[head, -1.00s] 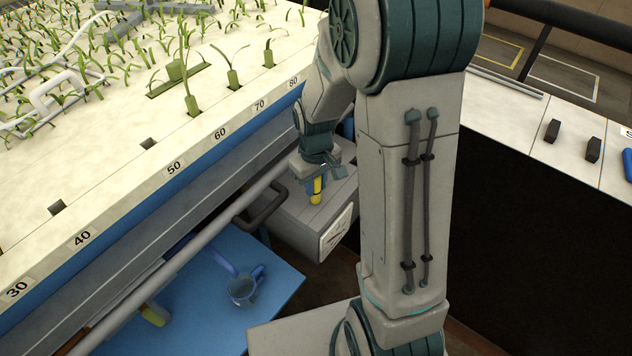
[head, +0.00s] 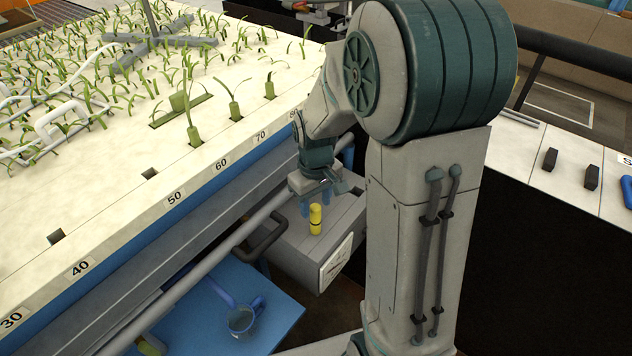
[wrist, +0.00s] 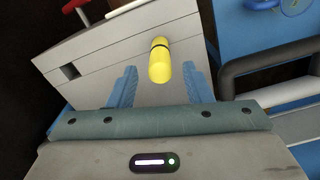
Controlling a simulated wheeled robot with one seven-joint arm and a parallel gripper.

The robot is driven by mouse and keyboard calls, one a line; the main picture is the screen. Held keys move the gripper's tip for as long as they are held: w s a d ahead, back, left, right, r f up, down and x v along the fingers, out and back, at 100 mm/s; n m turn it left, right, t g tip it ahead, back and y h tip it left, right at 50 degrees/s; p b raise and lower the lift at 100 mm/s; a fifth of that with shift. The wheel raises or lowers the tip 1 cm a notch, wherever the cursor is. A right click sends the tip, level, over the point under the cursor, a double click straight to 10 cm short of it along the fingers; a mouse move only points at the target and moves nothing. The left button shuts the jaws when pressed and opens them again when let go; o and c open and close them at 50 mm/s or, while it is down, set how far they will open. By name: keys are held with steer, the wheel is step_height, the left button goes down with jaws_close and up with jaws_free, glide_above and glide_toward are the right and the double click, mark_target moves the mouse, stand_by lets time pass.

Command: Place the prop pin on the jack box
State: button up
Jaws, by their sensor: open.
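The prop pin (head: 315,219) is a yellow cylinder with a dark band. It stands upright on top of the grey jack box (head: 343,222), beside the flume's lower rail. My gripper (head: 318,198) is just above the pin, with its blue fingers open. In the wrist view the pin (wrist: 160,62) lies between and beyond the two spread blue fingers, with clear gaps on both sides. The jack box (wrist: 100,55) fills the area behind it there. The box has a white dial on its front face.
A blue platform (head: 268,318) with a blue mug-like cup (head: 241,318) is at the lower left. The planted flume bed (head: 110,190) with number marks runs along the left. A dark handle (head: 262,240) is beside the box. Black blocks (head: 550,159) sit on the right counter.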

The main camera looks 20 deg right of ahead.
step_height(320, 180, up, 7)
steer(key=shift+f, duration=0.2)
steer(key=shift+s+r, duration=0.15)
steer(key=shift+r, duration=0.45)
steer(key=s+r+m+t, duration=0.2)
steer(key=s+r+m, duration=0.2)
steer(key=s, duration=0.9)
steer(key=shift+s+t, duration=0.3)
steer(key=shift+t, duration=0.1)
steer(key=shift+d+r, duration=0.1)
